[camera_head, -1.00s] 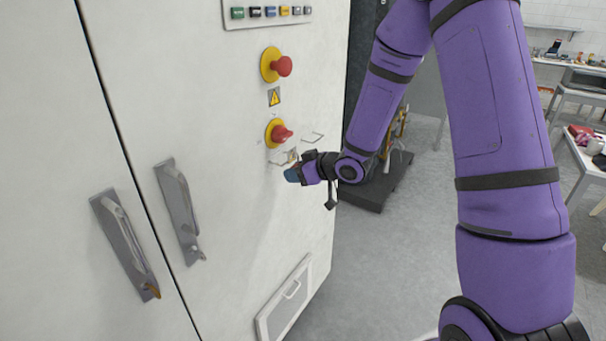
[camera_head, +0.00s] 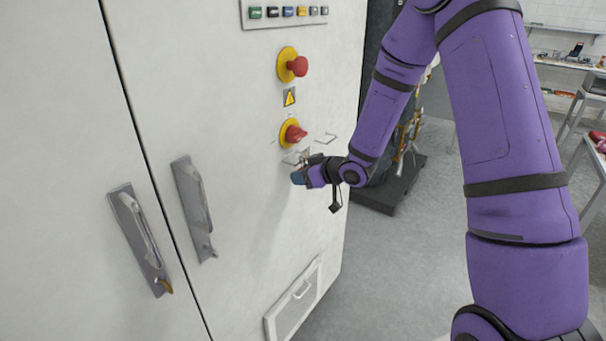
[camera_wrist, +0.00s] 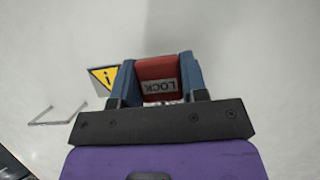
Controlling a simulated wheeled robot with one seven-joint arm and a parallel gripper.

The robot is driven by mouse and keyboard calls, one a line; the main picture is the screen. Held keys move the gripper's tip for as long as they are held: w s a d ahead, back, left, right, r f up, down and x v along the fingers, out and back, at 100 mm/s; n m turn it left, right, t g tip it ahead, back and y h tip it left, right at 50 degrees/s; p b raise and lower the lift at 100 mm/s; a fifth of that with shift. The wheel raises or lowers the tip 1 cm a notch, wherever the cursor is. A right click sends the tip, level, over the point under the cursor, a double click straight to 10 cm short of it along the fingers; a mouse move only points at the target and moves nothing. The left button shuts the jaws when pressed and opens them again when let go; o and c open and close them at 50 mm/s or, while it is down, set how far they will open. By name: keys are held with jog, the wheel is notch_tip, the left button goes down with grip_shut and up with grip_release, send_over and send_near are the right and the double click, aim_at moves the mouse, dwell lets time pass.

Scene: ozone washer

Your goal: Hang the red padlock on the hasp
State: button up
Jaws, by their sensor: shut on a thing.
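My gripper (camera_head: 298,177) is shut on the red padlock (camera_wrist: 160,68), which sits between its two blue fingers in the wrist view, with an upside-down LOCK label. In the head view the padlock is hidden by the fingers. Its shackle cannot be made out clearly. The gripper is close to the white cabinet front, just below the lower red knob on a yellow disc (camera_head: 285,134). A small greyish metal piece (camera_head: 292,157) shows between that knob and the gripper; I cannot tell whether it is the hasp. Contact between padlock and cabinet cannot be told.
A thin angular bracket (camera_head: 327,139) is right of the knob; it also shows in the wrist view (camera_wrist: 56,116). A yellow warning sign (camera_head: 289,97) and an upper red button (camera_head: 298,66) are above. Two door handles (camera_head: 193,208) (camera_head: 140,240) stand out at left.

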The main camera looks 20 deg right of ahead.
jog(key=o, duration=1)
jog(key=shift+o, duration=0.2)
jog(key=s+d+r+m+g+h, duration=0.1)
jog(key=s+d+r+m+h, duration=0.1)
jog(key=s+d+r+h, duration=0.55)
jog(key=s+d+r+m+h, duration=0.2)
jog(key=s+d+r, duration=0.2)
jog(key=s+r, duration=0.7)
jog(key=s+a+r+m+g+y, duration=0.1)
jog(key=s+a+r+g, duration=0.1)
jog(key=s, duration=0.7)
jog(key=s+a+r+m+g+y, duration=0.1)
jog(key=s+r, duration=0.3)
jog(key=s, duration=0.6)
jog(key=shift+a+r+m+g, duration=0.4)
jog(key=shift+a+m+g, duration=0.2)
jog(key=shift+a, duration=0.25)
